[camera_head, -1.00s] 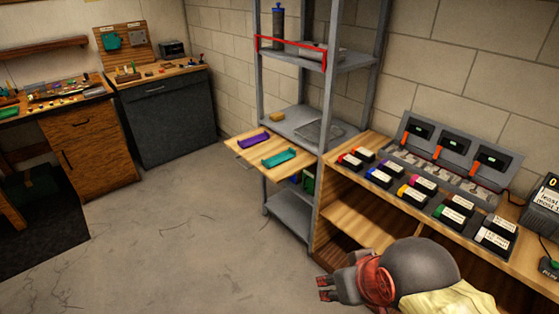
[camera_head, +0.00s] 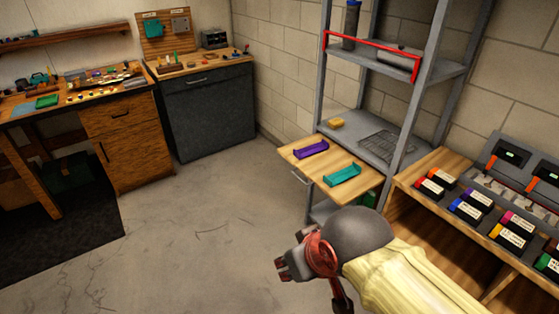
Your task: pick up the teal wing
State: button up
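The teal wing (camera_head: 342,176) lies on a light wooden pull-out board (camera_head: 330,158) in front of the grey metal shelf. A purple wing (camera_head: 311,150) lies beside it, to the left and farther back. My gripper (camera_head: 280,266) is in the lower middle of the view, in front of and to the left of the board, apart from the wing. Its dark fingertips point left and nothing shows between them. The fingers are small and seen from behind, so I cannot tell how far apart they are.
The grey shelf (camera_head: 364,122) holds a yellow block (camera_head: 336,123) and a wire rack (camera_head: 388,145); a red bar (camera_head: 372,54) crosses above. A wooden bench (camera_head: 419,182) with several labelled batteries stands right. A dark cabinet (camera_head: 209,112) stands behind. The floor (camera_head: 190,235) to the left is clear.

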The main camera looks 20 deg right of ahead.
aim_at(337, 178)
jog(key=i+j, duration=0.1)
jog(key=i, duration=0.4)
jog(key=i+j, duration=0.15)
jog(key=i, duration=0.35)
jog(key=i+j, duration=0.1)
jog(key=i, duration=0.4)
jog(key=i+z, duration=0.2)
jog(key=z, duration=0.2)
jog(key=i+j+z, duration=0.2)
jog(key=z, duration=0.2)
jog(key=i+j+z, duration=0.2)
jog(key=z, duration=0.2)
jog(key=i+j+z, duration=0.15)
jog(key=z, duration=0.25)
jog(key=i+j+z, duration=0.1)
jog(key=j+z, duration=0.35)
jog(key=i+j+z, duration=0.1)
jog(key=j+z, duration=0.7)
jog(key=j, duration=0.1)
